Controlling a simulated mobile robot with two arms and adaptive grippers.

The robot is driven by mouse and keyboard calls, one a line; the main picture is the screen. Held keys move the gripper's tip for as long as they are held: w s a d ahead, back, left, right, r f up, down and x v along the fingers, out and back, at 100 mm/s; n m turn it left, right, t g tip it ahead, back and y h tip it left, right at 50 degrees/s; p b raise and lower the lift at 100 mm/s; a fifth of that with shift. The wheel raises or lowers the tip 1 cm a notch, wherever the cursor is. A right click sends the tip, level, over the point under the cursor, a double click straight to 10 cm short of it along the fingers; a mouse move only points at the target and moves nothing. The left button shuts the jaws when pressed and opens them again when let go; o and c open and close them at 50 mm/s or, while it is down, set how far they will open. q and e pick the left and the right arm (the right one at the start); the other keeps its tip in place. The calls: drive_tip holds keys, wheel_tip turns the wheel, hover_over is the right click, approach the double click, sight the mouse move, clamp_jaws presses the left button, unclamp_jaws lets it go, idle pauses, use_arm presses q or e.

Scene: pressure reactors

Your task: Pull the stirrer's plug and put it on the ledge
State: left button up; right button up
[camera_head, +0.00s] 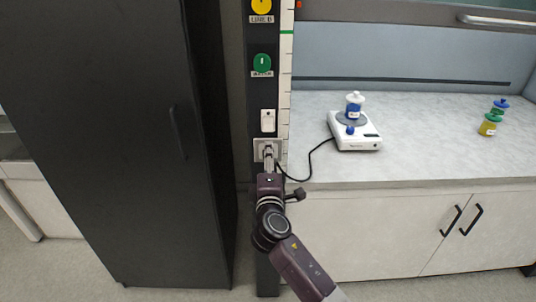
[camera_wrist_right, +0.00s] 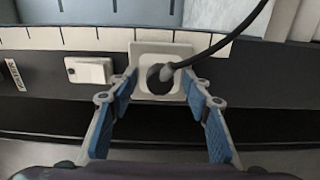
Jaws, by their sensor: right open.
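The stirrer (camera_head: 355,142) is a white device on the bench, with its black cable (camera_head: 310,160) running left to the wall socket (camera_head: 258,146) on the dark post. In the right wrist view, the black round plug (camera_wrist_right: 158,78) sits in the white socket plate (camera_wrist_right: 178,50), its cable leading off to the upper right. My right gripper (camera_wrist_right: 160,84) is open, with its blue-padded fingers on either side of the plug; contact cannot be told. In the head view the right gripper (camera_head: 269,160) is at the socket and hides the plug. I cannot single out the ledge. My left gripper is out of view.
A white switch (camera_head: 268,120) and green (camera_head: 262,63) and yellow (camera_head: 261,6) knobs are on the post above the socket. A bottle (camera_head: 355,104) stands on the stirrer. A dark cabinet (camera_head: 120,130) is left. The bench middle (camera_head: 430,130) is clear.

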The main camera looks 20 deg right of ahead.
idle(0.7)
clamp_jaws()
drive_tip(key=shift+s+f, duration=0.1)
drive_tip(key=shift+s, duration=0.05)
drive_tip(key=shift+p+v, duration=0.5)
drive_tip(key=shift+v, duration=2.4)
drive_tip(key=s+n+y, duration=0.3)
drive_tip(key=s+y, duration=0.2)
drive_tip(key=s, duration=2.2)
drive_tip(key=shift+t, duration=0.3)
